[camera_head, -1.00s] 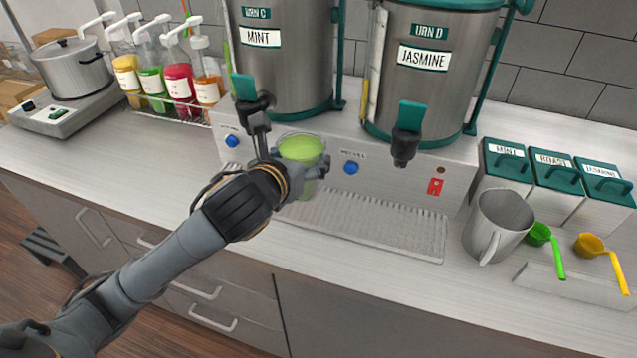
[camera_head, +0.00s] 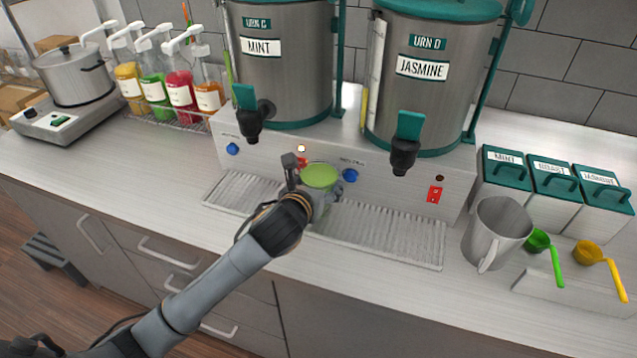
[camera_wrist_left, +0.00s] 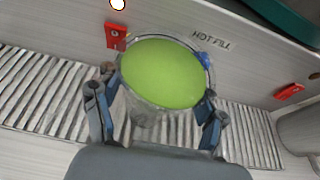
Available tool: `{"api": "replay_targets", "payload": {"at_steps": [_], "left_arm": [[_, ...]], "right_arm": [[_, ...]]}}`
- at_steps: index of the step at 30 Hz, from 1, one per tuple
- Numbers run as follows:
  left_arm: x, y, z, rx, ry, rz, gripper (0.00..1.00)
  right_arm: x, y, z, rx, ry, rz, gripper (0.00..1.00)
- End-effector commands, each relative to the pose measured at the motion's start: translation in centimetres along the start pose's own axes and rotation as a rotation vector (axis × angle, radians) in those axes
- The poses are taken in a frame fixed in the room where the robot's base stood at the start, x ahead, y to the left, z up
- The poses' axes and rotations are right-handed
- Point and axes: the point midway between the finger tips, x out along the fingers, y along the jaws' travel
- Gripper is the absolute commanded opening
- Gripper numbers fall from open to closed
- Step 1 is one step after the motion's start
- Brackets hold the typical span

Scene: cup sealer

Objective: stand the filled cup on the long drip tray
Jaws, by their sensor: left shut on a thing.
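The filled cup (camera_head: 320,177) is clear with green liquid near its rim. My left gripper (camera_head: 318,188) is shut on it, with a finger on each side. In the left wrist view the cup (camera_wrist_left: 162,73) sits between the two fingers of the gripper (camera_wrist_left: 155,105), over the ribbed tray. The long drip tray (camera_head: 385,237) is a ribbed grey strip along the front of the urn base; it also shows in the left wrist view (camera_wrist_left: 40,95). The cup looks upright. Its bottom is hidden, so I cannot tell whether it touches the tray. My right gripper is not in view.
The mint urn (camera_head: 285,65) and jasmine urn (camera_head: 425,80) stand behind, with taps (camera_head: 405,145) overhanging the tray. A metal pitcher (camera_head: 497,230), scoops (camera_head: 540,240) and lidded tins (camera_head: 510,185) are at right. Syrup bottles (camera_head: 180,90) and a pot (camera_head: 75,75) stand at left.

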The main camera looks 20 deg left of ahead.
Motion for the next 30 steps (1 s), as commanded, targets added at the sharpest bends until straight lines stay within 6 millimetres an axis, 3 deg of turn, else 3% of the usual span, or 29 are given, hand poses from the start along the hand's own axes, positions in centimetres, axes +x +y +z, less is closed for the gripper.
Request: {"api": "replay_targets", "payload": {"at_steps": [5, 6, 9, 22, 26, 30], "left_arm": [[0.1, 0.0, 0.0, 0.0, -0.003, 0.0, 0.4], [0.1, 0.0, -0.2, 0.0, 0.001, 0.0, 0.74], [0.1, 0.0, -0.2, -0.001, 0.001, 0.0, 0.93], [-0.2, 0.0, 0.1, 0.0, -0.001, -0.001, 0.93], [-1.9, 0.0, 0.0, 0.002, -0.002, -0.001, 0.93], [-4.8, 0.0, 0.0, 0.003, -0.002, -0.002, 0.93]], "right_arm": [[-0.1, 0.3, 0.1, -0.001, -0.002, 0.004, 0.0], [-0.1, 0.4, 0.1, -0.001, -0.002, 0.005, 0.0], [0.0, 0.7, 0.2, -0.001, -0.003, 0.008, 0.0], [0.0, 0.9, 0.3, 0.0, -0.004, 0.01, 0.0], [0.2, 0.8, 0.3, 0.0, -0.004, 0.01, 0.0], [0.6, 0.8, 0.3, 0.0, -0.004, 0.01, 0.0]]}}
